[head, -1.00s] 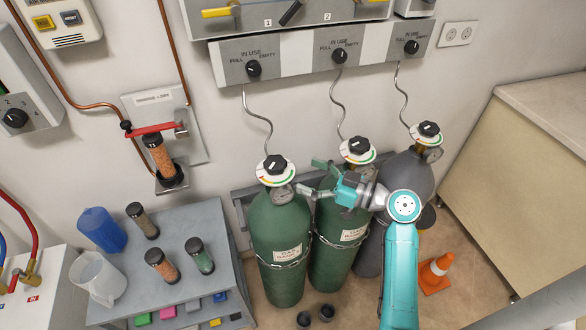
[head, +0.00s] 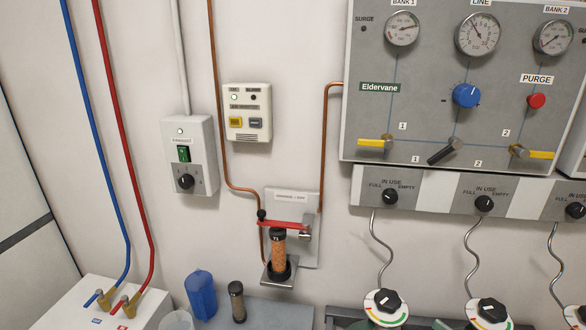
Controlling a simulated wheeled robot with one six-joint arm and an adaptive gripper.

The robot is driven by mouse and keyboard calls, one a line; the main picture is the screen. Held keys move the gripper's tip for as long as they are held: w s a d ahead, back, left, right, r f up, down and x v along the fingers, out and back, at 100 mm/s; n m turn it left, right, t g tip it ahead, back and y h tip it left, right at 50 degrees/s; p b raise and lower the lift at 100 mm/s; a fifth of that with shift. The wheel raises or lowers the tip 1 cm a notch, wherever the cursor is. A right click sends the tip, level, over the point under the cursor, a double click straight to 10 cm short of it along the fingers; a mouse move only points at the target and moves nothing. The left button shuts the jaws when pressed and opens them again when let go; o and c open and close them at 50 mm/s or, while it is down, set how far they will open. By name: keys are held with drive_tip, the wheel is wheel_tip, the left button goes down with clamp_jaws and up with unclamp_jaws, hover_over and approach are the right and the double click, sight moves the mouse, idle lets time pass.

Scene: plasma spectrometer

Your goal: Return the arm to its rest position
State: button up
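Only a small green piece at the bottom edge of the head view, between two cylinder valves, appears to be the tip of my gripper (head: 440,325). The rest of my gripper and my arm are out of the picture. Whether the fingers are open or shut, or hold anything, cannot be told.
Cylinder valves (head: 385,306) line the bottom right, with curled hoses up to the selector strip (head: 430,192). A gauge panel (head: 440,110) hangs above. An orange-filled cartridge (head: 278,252) sits in a wall holder. A blue jug (head: 200,294) and dark-capped tube (head: 237,300) stand below.

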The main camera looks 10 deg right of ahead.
drive_tip(key=s+a+f+m+g+h, duration=0.1)
drive_tip(key=s+a+f+m+h, duration=0.35)
drive_tip(key=s+f, duration=0.3)
drive_tip(key=s+a+f+m+g+h, duration=0.1)
drive_tip(key=s+a+f+m+h, duration=0.2)
drive_tip(key=s+a+f, duration=0.45)
drive_tip(key=s+a+r+n, duration=0.1)
drive_tip(key=s+r, duration=0.3)
drive_tip(key=s, duration=0.5)
drive_tip(key=s+a+r+n+t+h, duration=0.1)
drive_tip(key=s+r, duration=0.3)
drive_tip(key=s, duration=0.6)
drive_tip(key=shift+s+r, duration=0.25)
drive_tip(key=shift+r, duration=0.05)
drive_tip(key=shift+c, duration=0.3)
idle(1.8)
